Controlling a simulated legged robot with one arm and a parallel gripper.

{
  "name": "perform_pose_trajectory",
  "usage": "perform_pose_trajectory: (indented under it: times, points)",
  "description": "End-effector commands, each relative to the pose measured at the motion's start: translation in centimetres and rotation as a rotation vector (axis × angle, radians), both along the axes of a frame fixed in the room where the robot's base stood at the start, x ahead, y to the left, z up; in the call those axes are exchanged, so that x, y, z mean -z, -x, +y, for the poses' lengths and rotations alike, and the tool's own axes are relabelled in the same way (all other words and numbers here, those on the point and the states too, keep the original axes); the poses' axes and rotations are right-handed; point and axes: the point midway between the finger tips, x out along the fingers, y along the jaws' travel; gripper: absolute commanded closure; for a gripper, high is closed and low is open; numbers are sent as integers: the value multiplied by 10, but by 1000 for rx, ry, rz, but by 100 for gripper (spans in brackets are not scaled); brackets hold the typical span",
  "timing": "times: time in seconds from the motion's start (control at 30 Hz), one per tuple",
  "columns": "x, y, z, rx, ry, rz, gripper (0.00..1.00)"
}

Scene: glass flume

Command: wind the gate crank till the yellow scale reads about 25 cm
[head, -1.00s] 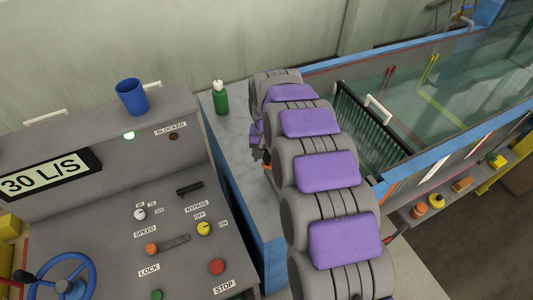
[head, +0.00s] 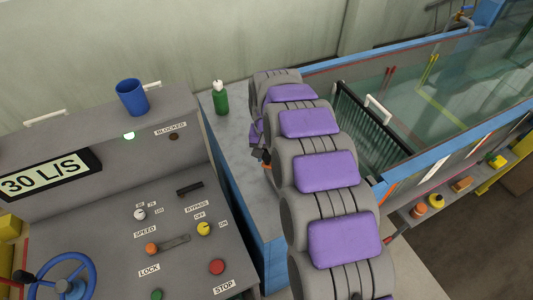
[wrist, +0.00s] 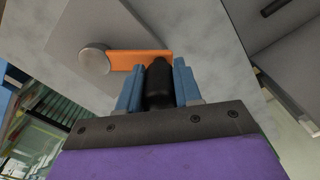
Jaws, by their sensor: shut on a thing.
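The gate crank shows in the wrist view as an orange arm (wrist: 138,60) on a round grey hub (wrist: 95,60), with a black handle (wrist: 158,84) at its right end. My gripper (wrist: 157,80) has its blue fingers closed on either side of that handle. In the head view my arm hides most of the crank and gripper; a small orange and dark part shows at its left edge. A yellow strip (head: 431,72) stands in the glass flume, perhaps the scale; no reading can be made out.
A control desk (head: 110,215) with a blue handwheel (head: 92,268), knobs and a "30 L/S" display stands at left. A blue cup (head: 132,97) sits on it. A green bottle (head: 221,100) stands on the grey ledge. A dark barred screen (head: 368,125) is right of my arm.

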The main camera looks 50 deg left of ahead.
Motion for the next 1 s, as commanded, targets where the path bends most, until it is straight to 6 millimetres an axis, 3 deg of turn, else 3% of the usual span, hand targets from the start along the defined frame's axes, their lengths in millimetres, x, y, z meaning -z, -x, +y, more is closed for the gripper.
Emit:
perform_pose_trajectory:
  times: [0.3,0.63,0.67,0.9,1.0]
  points:
    - [-1,-12,7,150,-1,-2,100]
    - [-1,-12,8,161,-3,-2,100]
    - [-1,-12,8,161,-3,-2,64]
    - [0,-12,8,161,-1,0,41]
    - [0,-12,7,161,-1,0,41]
